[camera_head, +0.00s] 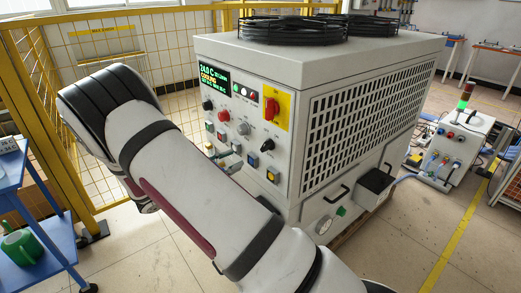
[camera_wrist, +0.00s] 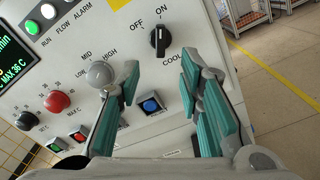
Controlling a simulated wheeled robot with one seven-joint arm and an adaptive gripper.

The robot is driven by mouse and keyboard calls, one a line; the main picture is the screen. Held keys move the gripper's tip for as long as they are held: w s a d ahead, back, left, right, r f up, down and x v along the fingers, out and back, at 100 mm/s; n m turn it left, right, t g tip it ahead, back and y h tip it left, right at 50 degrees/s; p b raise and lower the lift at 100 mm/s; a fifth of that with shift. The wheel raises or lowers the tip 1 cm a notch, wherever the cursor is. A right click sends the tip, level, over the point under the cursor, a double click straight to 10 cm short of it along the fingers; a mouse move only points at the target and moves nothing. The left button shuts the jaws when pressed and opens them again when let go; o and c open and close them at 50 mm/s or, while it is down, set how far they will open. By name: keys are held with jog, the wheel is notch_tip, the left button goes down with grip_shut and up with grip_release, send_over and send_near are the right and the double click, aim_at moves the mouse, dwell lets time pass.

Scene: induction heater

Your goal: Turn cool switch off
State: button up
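The cool switch is a black rotary knob (camera_wrist: 160,40) with a white pointer line, on the white panel at the upper middle of the wrist view. OFF and ON are printed above it and COOL below it; the line appears to point toward ON. In the head view the knob (camera_head: 267,145) sits below the red switch. My gripper (camera_wrist: 163,82) is open, with teal-padded fingers spread apart and nothing between them. The knob lies ahead of the gap, apparently untouched. In the head view my arm hides most of the gripper.
A grey knob (camera_wrist: 101,74) is close to the left finger, and a blue button (camera_wrist: 151,104) shows between the fingers. A red switch on a yellow plate (camera_head: 271,107) is above the cool switch. A yellow fence (camera_head: 60,110) and blue cart (camera_head: 25,220) stand left.

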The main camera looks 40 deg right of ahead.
aim_at(263, 147)
jog(key=d, duration=1.2)
jog(key=shift+w, duration=0.2)
jog(key=shift+c, duration=0.5)
grip_shut()
